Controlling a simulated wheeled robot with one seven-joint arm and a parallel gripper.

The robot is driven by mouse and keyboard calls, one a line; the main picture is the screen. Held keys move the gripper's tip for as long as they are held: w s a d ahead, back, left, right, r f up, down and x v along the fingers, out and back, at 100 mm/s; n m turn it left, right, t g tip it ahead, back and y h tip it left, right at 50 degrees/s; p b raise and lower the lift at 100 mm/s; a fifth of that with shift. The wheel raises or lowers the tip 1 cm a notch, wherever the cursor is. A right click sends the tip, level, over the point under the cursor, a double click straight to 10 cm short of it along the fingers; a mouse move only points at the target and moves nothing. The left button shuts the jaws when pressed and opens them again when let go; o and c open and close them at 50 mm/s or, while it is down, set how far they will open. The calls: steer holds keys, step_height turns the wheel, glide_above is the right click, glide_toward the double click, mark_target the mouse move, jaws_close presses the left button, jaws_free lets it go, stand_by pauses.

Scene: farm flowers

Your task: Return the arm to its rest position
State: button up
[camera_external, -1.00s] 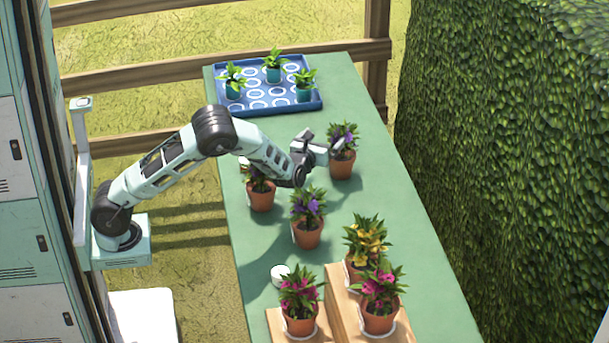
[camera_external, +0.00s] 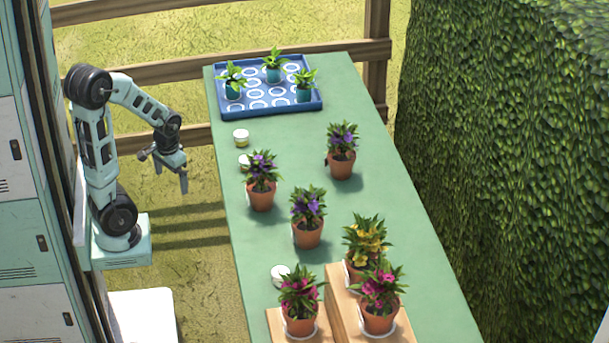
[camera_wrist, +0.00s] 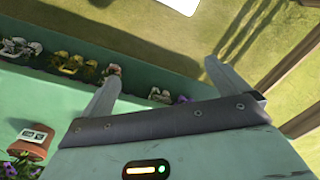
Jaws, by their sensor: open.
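My arm is folded upright above its base at the left in the external view. My gripper (camera_external: 164,174) hangs open and empty beside the table's left edge, clear of the table and the pots. In the wrist view its two fingers (camera_wrist: 162,72) stand apart with nothing between them.
The green table (camera_external: 375,215) holds a blue tray (camera_external: 285,107) with several teal-potted seedlings. Three purple-flowered pots, one of them the far-right pot (camera_external: 341,165), stand mid-table. Pink and yellow pots stand on wooden blocks (camera_external: 340,320) at the near end. Lockers (camera_external: 25,235) are close left of my arm.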

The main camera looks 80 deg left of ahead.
steer(key=shift+d, duration=0.25)
step_height(320, 180, up, 17)
steer(key=p, duration=1.7)
steer(key=shift+r, duration=0.15)
